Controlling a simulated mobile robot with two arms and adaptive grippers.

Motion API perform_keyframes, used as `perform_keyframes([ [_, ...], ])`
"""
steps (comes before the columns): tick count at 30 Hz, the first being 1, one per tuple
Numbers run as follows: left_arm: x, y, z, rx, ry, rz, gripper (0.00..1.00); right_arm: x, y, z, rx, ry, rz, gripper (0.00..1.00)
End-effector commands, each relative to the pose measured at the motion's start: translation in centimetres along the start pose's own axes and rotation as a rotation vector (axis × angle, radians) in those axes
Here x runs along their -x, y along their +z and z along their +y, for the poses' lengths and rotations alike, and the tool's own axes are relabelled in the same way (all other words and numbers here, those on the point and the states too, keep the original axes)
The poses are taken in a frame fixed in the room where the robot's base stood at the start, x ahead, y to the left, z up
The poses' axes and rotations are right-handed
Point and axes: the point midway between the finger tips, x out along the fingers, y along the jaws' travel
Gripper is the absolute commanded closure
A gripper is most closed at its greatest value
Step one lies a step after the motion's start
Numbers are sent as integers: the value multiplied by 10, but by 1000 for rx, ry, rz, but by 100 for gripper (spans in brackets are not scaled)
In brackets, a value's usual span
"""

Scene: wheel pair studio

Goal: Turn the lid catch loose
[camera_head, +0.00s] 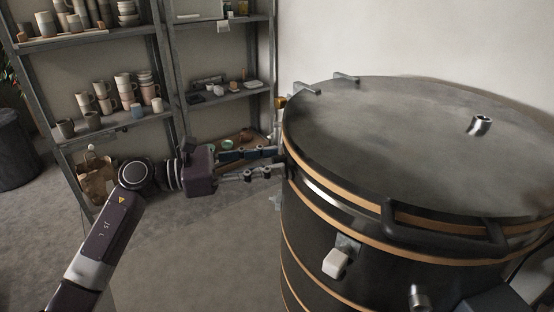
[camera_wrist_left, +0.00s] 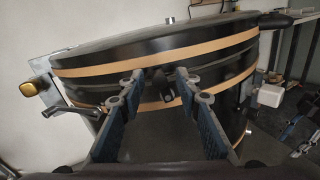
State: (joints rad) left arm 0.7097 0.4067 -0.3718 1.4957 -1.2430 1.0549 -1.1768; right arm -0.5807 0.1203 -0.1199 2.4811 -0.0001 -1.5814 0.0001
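A round dark kiln (camera_head: 310,235) with orange-tan bands fills the right of the head view, its flat grey lid (camera_head: 400,130) down on the rim. My left gripper (camera_head: 279,161) is at the kiln's left side, just below the lid edge, its two fingers apart. In the left wrist view the open fingers (camera_wrist_left: 160,86) point at the banded kiln wall. A small dark fitting (camera_wrist_left: 168,97), perhaps the lid catch, shows between the fingertips. Nothing is held, and I cannot tell whether a finger touches it. My right gripper is not in view.
A lid handle (camera_head: 440,232) runs along the front rim, with a pale block (camera_head: 336,262) below it. A metal knob (camera_head: 480,125) stands on the lid. Shelves of pottery (camera_head: 125,95) stand at the back left. The floor (camera_head: 190,260) left of the kiln is clear.

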Motion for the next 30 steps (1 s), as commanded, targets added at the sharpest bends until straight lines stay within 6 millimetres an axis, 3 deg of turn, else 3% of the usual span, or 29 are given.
perform_keyframes([
  [6,-21,0,1,1,2,-1,69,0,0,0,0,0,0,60],
  [14,-23,0,1,2,2,0,69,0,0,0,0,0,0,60],
  [23,-22,-1,1,3,2,0,99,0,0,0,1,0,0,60],
  [30,-22,-1,1,8,1,0,100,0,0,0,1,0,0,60],
])
